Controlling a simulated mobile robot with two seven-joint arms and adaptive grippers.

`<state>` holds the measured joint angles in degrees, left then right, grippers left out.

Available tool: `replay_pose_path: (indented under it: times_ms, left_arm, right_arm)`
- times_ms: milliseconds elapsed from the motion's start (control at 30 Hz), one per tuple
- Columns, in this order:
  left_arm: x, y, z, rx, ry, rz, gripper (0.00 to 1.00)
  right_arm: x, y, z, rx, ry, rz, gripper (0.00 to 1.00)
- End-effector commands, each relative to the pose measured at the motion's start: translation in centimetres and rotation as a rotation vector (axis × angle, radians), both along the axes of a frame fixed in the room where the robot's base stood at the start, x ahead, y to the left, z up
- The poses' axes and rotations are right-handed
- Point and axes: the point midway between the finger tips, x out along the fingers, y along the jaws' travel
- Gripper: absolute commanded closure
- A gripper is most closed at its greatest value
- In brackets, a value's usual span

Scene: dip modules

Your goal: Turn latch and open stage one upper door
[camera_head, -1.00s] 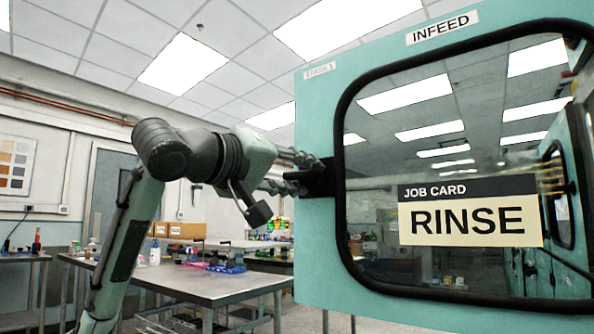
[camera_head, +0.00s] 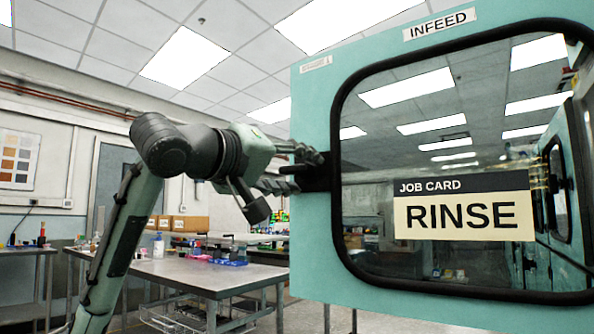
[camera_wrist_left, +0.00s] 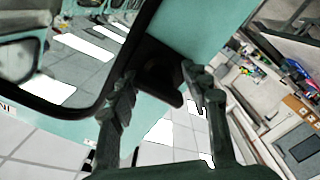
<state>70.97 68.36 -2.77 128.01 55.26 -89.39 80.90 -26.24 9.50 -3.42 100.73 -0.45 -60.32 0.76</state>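The teal upper door (camera_head: 312,110), marked INFEED with a RINSE card, has a large black-framed window and fills the right of the head view. Its black latch (camera_head: 321,171) sits at the left edge; it also shows in the left wrist view (camera_wrist_left: 160,76). My left gripper (camera_head: 300,170) is at the latch, its fingers apart on either side of it. The fingers also show in the left wrist view (camera_wrist_left: 160,80); I cannot tell whether they touch the latch. The latch's far side is hidden. My right gripper is not in view.
A metal workbench (camera_head: 190,278) with bottles and cardboard boxes (camera_head: 180,223) stands beyond the door. Another bench (camera_head: 18,285) is at the far left. More teal cabinet doors (camera_head: 557,190) show at the right. There is open space left of the door's edge.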

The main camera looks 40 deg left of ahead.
Motion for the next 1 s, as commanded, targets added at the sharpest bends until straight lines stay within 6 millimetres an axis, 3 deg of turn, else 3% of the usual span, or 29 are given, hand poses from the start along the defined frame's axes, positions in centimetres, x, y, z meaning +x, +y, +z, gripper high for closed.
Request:
replay_pose_path:
  times_ms: [233, 367, 800, 1000]
  left_arm:
    - [-0.2, 0.0, 0.2, -0.004, -0.005, 0.0, 0.53]
    - [-1.4, -0.1, 0.2, -0.003, -0.007, 0.001, 0.53]
    - [-10.0, -1.0, 0.2, -0.001, -0.006, 0.001, 0.53]
    - [-11.8, -1.2, 0.1, -0.001, -0.003, 0.0, 0.53]
  right_arm:
    - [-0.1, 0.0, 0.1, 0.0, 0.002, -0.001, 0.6]
    - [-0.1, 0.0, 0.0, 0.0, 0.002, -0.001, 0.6]
    - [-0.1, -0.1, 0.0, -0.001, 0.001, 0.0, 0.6]
    - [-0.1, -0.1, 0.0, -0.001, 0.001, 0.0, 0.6]
